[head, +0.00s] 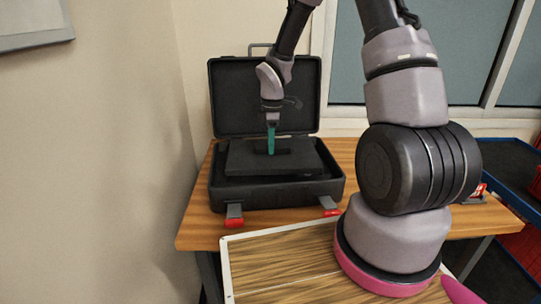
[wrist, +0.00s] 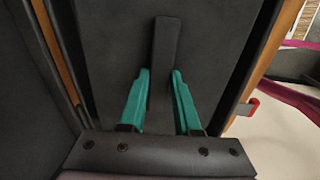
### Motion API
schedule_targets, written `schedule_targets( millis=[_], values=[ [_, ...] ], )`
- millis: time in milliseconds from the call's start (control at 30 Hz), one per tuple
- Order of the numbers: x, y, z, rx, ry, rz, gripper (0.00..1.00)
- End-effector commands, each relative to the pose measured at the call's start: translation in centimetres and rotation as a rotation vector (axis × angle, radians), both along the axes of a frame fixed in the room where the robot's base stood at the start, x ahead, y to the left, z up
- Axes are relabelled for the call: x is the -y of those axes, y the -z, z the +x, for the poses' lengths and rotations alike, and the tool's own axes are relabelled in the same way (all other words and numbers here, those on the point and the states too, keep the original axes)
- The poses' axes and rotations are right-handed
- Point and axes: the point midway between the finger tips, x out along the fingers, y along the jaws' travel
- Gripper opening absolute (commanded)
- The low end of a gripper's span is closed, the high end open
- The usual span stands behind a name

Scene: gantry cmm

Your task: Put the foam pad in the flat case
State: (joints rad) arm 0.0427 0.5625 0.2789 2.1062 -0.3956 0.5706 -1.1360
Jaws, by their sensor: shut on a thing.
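The flat case (head: 278,192) is black and stands open on the wooden table, its lid raised at the back. The foam pad (head: 242,160) is a dark flat slab with a raised grip bar. It lies over the case's opening, within its side walls; I cannot tell whether it rests on the bottom. My gripper (head: 271,150) points down with its teal fingers shut on the pad's grip. In the wrist view the fingers (wrist: 162,75) stand either side of the dark bar (wrist: 166,50), with the pad (wrist: 110,50) beneath. The pad's underside is hidden.
Two red-tipped latches (head: 235,220) stick out at the case's front. A pale-edged wooden board (head: 285,262) lies in front, beside my arm's base. A wall is close on the left. Blue-edged shelving (head: 510,165) with red items stands at right.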

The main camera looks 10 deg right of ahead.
Motion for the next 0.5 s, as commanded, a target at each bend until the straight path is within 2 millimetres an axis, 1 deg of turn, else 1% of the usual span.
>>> schedule_targets(
  millis=[267, 467, 500],
  values=[
    [0.0, 3.5, -0.1, -0.002, 0.0, -0.001, 0.0],
    [0.1, 3.7, 0.0, 0.0, 0.002, -0.001, 0.0],
    [0.1, 3.7, 0.0, 0.0, 0.002, -0.001, 0.43]
  ],
)
